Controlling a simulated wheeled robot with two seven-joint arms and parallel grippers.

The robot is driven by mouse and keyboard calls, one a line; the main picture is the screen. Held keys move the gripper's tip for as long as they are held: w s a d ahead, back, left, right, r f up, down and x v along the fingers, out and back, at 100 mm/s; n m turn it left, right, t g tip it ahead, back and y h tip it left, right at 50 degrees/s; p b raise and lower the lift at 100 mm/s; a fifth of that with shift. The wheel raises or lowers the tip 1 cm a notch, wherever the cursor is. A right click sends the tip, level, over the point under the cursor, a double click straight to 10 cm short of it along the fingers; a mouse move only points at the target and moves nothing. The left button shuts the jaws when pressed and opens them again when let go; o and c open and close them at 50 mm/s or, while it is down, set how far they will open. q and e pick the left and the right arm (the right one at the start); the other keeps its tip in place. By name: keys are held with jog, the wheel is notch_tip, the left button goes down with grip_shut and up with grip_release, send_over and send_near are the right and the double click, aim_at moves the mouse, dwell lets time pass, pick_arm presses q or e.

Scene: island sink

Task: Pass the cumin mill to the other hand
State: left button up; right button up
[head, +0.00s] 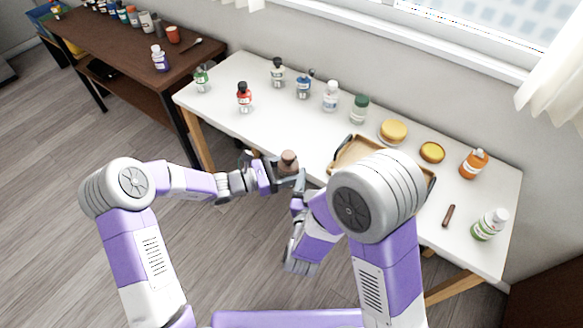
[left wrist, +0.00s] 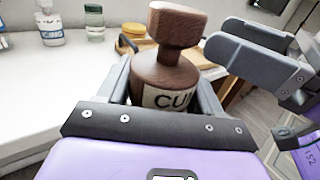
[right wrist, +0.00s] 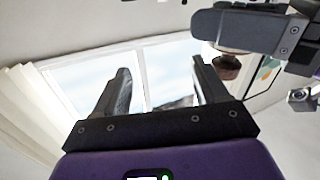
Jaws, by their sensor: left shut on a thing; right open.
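The cumin mill (head: 288,161) is brown wood with a knob top and a pale label reading "CU". My left gripper (head: 282,178) is shut on it and holds it upright near the white table's front edge. In the left wrist view the mill (left wrist: 168,75) stands between the left fingers (left wrist: 165,95). My right gripper (head: 299,190) is close beside it, open; its fingers also show at the right in the left wrist view (left wrist: 265,55). In the right wrist view my right fingers (right wrist: 165,90) are apart and empty, and part of the mill (right wrist: 228,66) shows beneath the left gripper.
A wooden tray (head: 345,155) lies behind my right arm. An orange bottle (head: 473,164) and a green-labelled bottle (head: 489,225) stand at the right.

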jog(key=d+f+g+h, duration=0.2)
jog(key=d+f+g, duration=0.1)
jog(key=d+f, duration=0.4)
notch_tip(320, 180, down, 14)
jog(key=s+a+f+m+g+y, duration=0.1)
jog(key=s+a+g+y, duration=0.15)
jog(key=g+y, duration=0.3)
jog(key=s+a+f+g+y, duration=0.1)
jog(key=s+f+g+y, duration=0.1)
jog(key=s+f+g, duration=0.2)
jog(key=s+a+f+g+y, duration=0.1)
jog(key=s+f+g, duration=0.3)
jog(key=s, duration=0.6)
jog(key=shift+s+f+g+y, duration=0.3)
jog(key=shift+f+y, duration=0.2)
jog(key=shift+y, duration=0.35)
